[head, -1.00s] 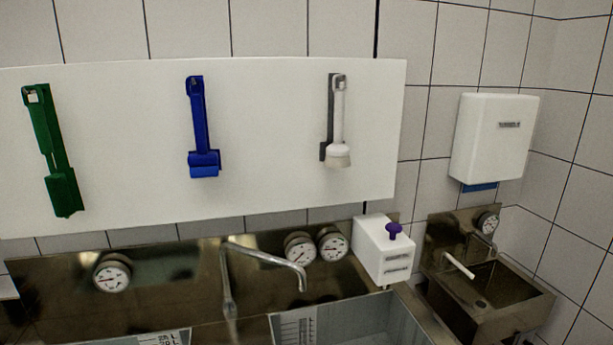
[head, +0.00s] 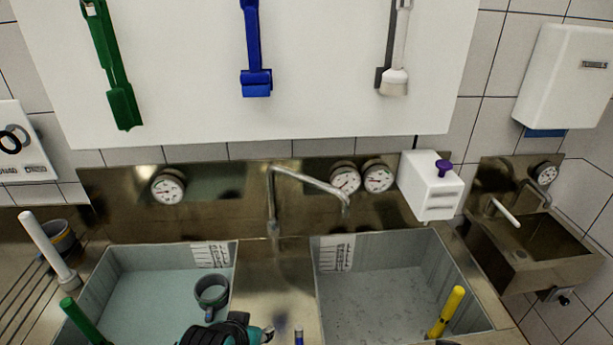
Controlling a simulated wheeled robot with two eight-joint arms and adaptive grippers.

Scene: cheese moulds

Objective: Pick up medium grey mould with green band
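A small round grey mould (head: 212,291) stands in the left basin near its right wall, with its open top showing. I cannot make out a green band on it. Another grey mould (head: 62,240) with an orange-yellow band sits on the rack at the far left, partly hidden by a white brush handle.
The left basin (head: 120,262) and right basin (head: 440,262) hold liquid. A green handle (head: 82,320), white handle (head: 45,245) and yellow handle (head: 445,312) stick up. A tap (head: 300,178) overhangs the middle.

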